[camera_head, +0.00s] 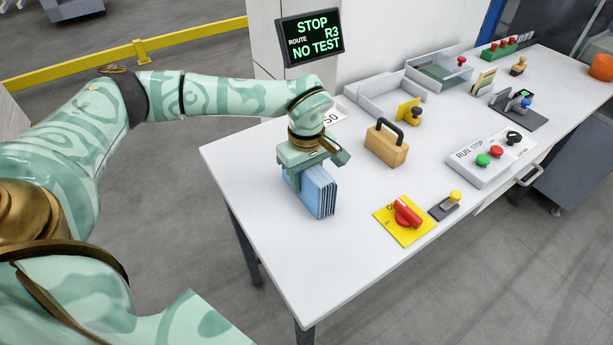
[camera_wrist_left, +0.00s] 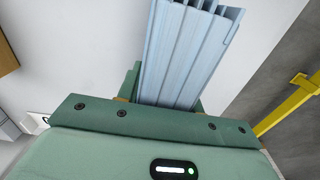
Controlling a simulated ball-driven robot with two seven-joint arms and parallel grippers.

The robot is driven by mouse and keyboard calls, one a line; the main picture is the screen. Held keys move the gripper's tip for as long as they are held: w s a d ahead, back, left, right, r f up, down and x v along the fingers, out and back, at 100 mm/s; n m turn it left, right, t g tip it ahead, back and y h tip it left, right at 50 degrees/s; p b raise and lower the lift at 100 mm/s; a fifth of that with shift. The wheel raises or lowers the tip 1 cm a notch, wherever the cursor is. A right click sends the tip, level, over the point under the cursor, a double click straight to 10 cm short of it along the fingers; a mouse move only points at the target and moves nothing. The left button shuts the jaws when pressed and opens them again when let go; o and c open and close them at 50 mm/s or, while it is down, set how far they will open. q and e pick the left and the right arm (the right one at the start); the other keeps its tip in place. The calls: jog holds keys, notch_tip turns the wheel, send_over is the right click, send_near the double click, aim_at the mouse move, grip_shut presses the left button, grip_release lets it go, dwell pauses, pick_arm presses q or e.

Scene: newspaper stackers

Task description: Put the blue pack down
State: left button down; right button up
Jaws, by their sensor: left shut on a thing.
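The blue pack (camera_head: 318,193) is a block of several light-blue folded sheets standing upright at the left part of the white table (camera_head: 270,240). My left gripper (camera_head: 308,165) is over its top and shut on it. In the left wrist view the blue pack (camera_wrist_left: 187,50) sticks out between the jaws of my left gripper (camera_wrist_left: 165,95). Whether the pack's lower edge touches the table top, I cannot tell. My right gripper is not in view.
A wooden block with a black handle (camera_head: 386,148) stands right of the pack. A yellow plate with a red switch (camera_head: 404,218) lies near the front edge. Grey trays (camera_head: 385,95) and a button box (camera_head: 492,158) stand farther along. Table around the pack is bare.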

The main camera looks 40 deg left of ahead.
pick_arm(q)
jog(key=shift+f, duration=0.1)
jog(key=c, duration=0.9)
grip_release()
notch_tip(320, 180, up, 12)
jog(key=p, duration=0.2)
jog(key=shift+f+p, duration=0.25)
jog(key=shift+p, duration=0.15)
jog(key=shift+r, duration=0.4)
